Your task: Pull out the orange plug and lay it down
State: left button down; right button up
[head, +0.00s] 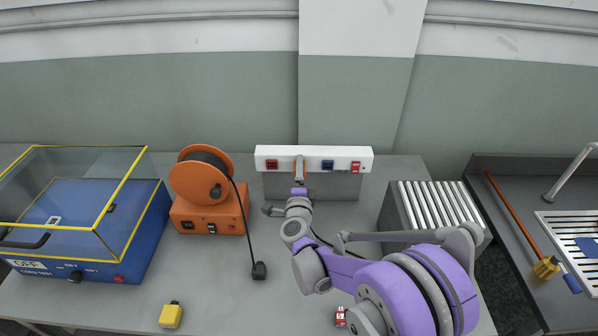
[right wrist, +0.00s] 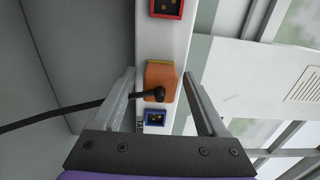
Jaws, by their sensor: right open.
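The orange plug (right wrist: 161,78) sits in the white socket strip (head: 264,152), between a red-framed socket and a blue-framed one. A black cord leaves its face and runs off to the left in the right wrist view. My right gripper (right wrist: 159,74) is open, with one finger on each side of the plug and visible gaps to it. In the head view the right gripper (head: 299,178) reaches up to the strip's front and shows only small; the plug (head: 299,164) is partly hidden there. My left gripper is not in view.
An orange cable reel (head: 207,182) stands left of the strip, its black connector (head: 259,270) on the table. A blue glass-covered machine (head: 90,225) is at far left. A yellow block (head: 171,315) and a roller unit (head: 433,207) are also there. Grey table between reel and block is clear.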

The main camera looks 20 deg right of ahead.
dwell(0.3)
grip_shut()
jog(key=shift+s, duration=0.1)
dwell(0.4)
jog(key=shift+s+a+f, duration=0.1)
jog(key=shift+s+a, duration=0.05)
jog(key=shift+s, duration=0.15)
jog(key=shift+b+v, duration=0.8)
jog(key=shift+v, duration=1.8)
